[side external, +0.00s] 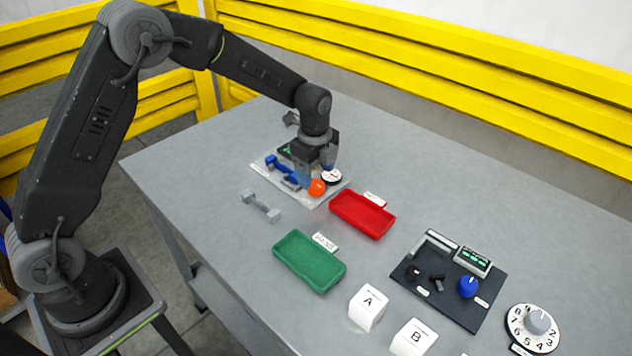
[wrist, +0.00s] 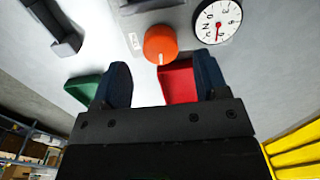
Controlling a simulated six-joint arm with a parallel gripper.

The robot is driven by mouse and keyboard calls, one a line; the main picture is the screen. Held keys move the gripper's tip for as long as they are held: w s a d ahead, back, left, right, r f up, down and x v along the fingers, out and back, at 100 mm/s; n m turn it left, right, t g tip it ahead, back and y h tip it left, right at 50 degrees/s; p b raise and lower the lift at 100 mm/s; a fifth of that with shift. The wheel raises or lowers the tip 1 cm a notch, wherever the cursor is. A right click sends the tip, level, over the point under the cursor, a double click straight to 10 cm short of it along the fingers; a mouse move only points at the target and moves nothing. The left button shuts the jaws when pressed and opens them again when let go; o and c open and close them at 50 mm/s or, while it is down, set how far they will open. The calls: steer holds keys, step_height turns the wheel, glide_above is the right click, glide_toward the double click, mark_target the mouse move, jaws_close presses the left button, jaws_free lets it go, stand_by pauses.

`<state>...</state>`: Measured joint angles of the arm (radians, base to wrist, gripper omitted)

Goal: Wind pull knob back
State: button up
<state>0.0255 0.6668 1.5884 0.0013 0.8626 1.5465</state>
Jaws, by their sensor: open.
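An orange round knob (side external: 317,187) sits on a light panel (side external: 322,201) on the table. In the wrist view the orange knob (wrist: 160,42) has a white mark on its lower edge, and a small label beside it is unreadable. A white dial (side external: 331,177) with a red needle is next to it; the needle points down in the wrist view (wrist: 217,22). My gripper (side external: 318,172) is open over the panel, with nothing between its fingers. In the wrist view the knob lies just beyond the gap between the two fingertips (wrist: 161,62). I see no contact.
A blue handle (side external: 281,167) is on the same panel. A grey handle (side external: 261,206), red tray (side external: 361,215) and green tray (side external: 309,262) lie nearby. A dark panel with a blue knob (side external: 467,286), blocks A (side external: 368,307) and B (side external: 413,338), and a numbered dial (side external: 533,328) are farther right.

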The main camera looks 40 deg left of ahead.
mark_target(316, 183)
steer(key=shift+f, duration=1.9)
steer(key=shift+c, duration=0.4)
steer(key=c, duration=0.8)
steer(key=shift+c, duration=0.2)
